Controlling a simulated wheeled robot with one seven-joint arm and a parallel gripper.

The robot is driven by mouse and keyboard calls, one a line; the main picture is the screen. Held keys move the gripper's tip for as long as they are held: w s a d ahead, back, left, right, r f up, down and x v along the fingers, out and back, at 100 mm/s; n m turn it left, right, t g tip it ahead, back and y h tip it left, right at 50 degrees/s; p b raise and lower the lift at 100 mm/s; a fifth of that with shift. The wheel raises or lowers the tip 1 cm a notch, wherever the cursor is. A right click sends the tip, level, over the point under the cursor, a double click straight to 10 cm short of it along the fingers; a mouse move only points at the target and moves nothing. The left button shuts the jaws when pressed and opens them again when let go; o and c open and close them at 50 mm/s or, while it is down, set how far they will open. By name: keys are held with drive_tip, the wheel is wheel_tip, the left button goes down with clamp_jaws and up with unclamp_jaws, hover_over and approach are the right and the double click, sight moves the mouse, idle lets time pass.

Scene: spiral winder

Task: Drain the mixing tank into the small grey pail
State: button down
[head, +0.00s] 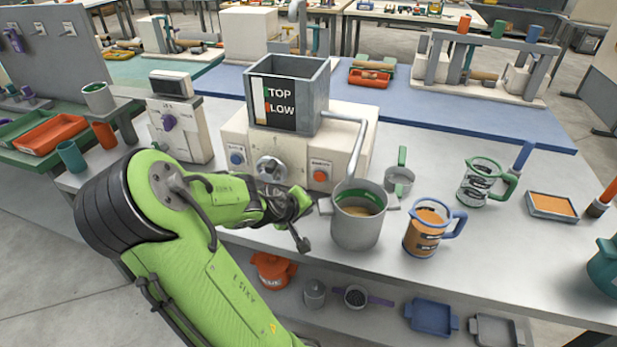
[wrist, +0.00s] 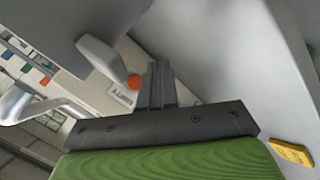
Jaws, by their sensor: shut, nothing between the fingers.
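A grey valve knob (head: 270,168) sits on the machine front. My gripper (head: 298,203) is shut and empty, just left of the pail. In the wrist view my fingers (wrist: 158,72) are closed near the pail's lug (wrist: 100,58); contact cannot be told.
A blue button (head: 236,159) and red button (head: 320,175) flank the knob. Right of the pail stand a blue-handled jug (head: 424,235) and a green-handled jug (head: 477,183). A small green-handled cup (head: 399,182) is behind it.

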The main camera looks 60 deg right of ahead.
sight(320, 177)
drive_tip(key=shift+d, duration=0.1)
drive_tip(key=d, duration=0.2)
drive_tip(key=w+d, duration=0.1)
drive_tip(key=d, duration=0.2)
drive_tip(key=d+b, duration=0.1)
drive_tip(key=d, duration=0.2)
drive_tip(key=shift+w+d, duration=0.15)
drive_tip(key=shift+d, duration=0.1)
idle(1.8)
drive_tip(key=shift+w+d, duration=0.1)
drive_tip(key=shift+d, duration=0.3)
drive_tip(key=shift+d, duration=0.4)
idle(4.2)
